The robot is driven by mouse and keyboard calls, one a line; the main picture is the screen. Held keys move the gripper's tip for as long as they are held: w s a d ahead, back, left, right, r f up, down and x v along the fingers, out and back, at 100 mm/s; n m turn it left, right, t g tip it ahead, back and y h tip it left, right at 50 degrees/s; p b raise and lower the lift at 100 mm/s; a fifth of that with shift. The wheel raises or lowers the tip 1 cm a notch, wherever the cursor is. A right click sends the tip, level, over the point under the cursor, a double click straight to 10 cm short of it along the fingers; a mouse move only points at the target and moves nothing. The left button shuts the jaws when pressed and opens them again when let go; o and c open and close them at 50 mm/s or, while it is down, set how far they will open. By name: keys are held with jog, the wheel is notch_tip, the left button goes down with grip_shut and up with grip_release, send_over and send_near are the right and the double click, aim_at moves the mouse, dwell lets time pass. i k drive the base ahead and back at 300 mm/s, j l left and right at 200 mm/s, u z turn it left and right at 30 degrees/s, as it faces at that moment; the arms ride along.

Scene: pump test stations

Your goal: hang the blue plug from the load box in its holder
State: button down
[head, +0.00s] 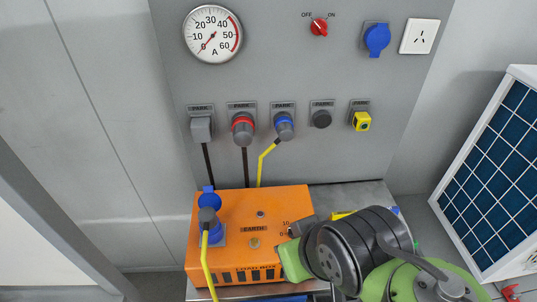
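A grey plug with a blue collar (209,219) sits in the blue socket on the left of the orange load box (290,205). Its yellow cable runs down over the box front. The socket's round blue lid (208,197) is raised behind it. Another blue plug (284,128) sits in the third holder from the left (283,107), marked PARK, on the grey panel. Its yellow cable drops behind the box. My green and black arm is at the lower right. A dark piece (303,226) by the box may be part of my gripper; no fingertips are clear.
Other PARK holders carry a grey plug (201,129), a red plug (243,131), a black round piece (322,119) and a yellow piece (362,121). Above are a gauge (213,34), a red switch (319,27) and a blue capped socket (377,39). A solar panel (497,170) stands right.

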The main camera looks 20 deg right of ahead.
aim_at(209, 220)
jog(key=k+j+z, duration=0.3)
jog(key=k, duration=0.15)
jog(key=k+j+z, duration=0.15)
jog(key=k+z, duration=0.15)
jog(key=k, duration=0.2)
jog(key=i+l+u, duration=0.15)
jog(key=i+u, duration=0.25)
jog(key=i+l+u, duration=0.2)
jog(key=u, duration=0.2)
jog(key=i+l+u, duration=0.4)
jog(key=k+j, duration=0.05)
jog(key=k, duration=0.05)
